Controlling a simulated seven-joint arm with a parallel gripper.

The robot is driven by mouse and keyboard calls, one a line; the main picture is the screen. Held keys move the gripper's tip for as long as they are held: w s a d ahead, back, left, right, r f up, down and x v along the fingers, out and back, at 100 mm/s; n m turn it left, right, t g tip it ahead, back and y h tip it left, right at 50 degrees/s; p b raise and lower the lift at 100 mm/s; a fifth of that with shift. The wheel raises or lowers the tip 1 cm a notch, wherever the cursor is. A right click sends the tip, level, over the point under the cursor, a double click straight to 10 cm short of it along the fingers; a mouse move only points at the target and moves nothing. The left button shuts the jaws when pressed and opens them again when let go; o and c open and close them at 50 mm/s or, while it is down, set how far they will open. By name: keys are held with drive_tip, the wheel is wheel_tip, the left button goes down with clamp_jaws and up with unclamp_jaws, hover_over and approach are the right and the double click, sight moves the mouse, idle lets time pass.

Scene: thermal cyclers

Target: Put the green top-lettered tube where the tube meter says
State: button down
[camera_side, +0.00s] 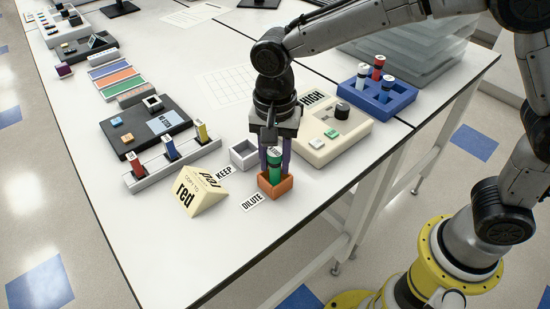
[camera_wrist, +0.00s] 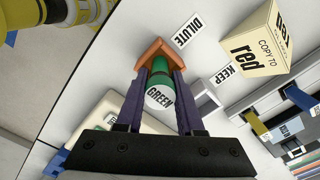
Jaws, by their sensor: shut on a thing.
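The orange box (camera_wrist: 151,46) stands by the DILUTE label (camera_side: 253,202). An empty white box (camera_side: 244,154) is near the KEEP label (camera_side: 224,172). I cannot tell which device is the tube meter.
A cream block (camera_side: 203,193) reads "COPY TO red". A cream device (camera_side: 312,148) and a blue rack (camera_side: 368,107) with tubes stand right of my gripper.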

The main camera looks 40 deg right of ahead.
drive_tip(key=shift+f, duration=0.15)
drive_tip(key=c, duration=0.5)
unclamp_jaws()
drive_tip(key=shift+c, duration=0.2)
